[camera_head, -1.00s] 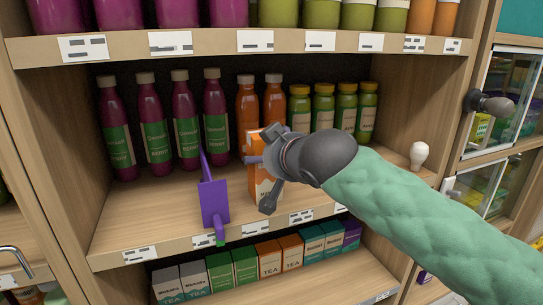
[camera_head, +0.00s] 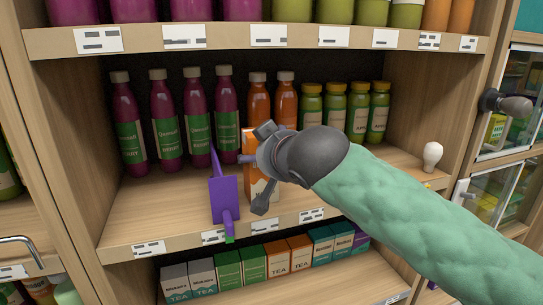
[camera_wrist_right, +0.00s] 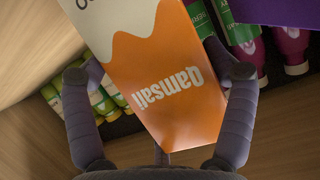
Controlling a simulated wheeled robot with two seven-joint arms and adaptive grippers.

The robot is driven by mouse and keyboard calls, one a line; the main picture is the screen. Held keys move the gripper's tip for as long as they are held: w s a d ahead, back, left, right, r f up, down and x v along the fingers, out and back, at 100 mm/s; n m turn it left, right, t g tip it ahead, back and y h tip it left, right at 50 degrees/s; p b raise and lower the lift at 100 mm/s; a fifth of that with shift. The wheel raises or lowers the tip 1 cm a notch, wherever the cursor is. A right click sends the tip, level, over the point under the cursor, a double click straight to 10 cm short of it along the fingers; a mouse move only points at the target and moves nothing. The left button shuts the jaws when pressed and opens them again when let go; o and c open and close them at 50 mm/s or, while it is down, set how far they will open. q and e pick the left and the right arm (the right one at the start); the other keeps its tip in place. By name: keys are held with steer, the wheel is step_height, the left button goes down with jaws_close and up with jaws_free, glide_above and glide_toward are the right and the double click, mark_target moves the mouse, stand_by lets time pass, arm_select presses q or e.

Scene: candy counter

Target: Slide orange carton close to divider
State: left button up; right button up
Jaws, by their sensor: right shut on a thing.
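The purple divider (camera_head: 224,200) stands on the same shelf just left of the carton, near the front edge. Only a narrow gap shows between them, and I cannot tell if they touch. My right gripper (camera_head: 254,182) is shut on the carton. In the right wrist view the gripper (camera_wrist_right: 158,75) has a finger on each side of the carton (camera_wrist_right: 165,85), whose lettering appears upside down. My left gripper is not in view.
Purple bottles (camera_head: 165,125) stand behind and left of the divider. Orange bottles (camera_head: 285,100) and green jars (camera_head: 357,110) stand behind the carton. A white bulb-shaped item (camera_head: 432,156) is at the right. The front left of the shelf (camera_head: 150,215) is clear.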

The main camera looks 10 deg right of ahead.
steer(key=shift+a+f, duration=0.3)
steer(key=shift+a, duration=0.05)
steer(key=o, duration=1.2)
steer(key=shift+r, duration=0.1)
steer(key=shift+r, duration=0.15)
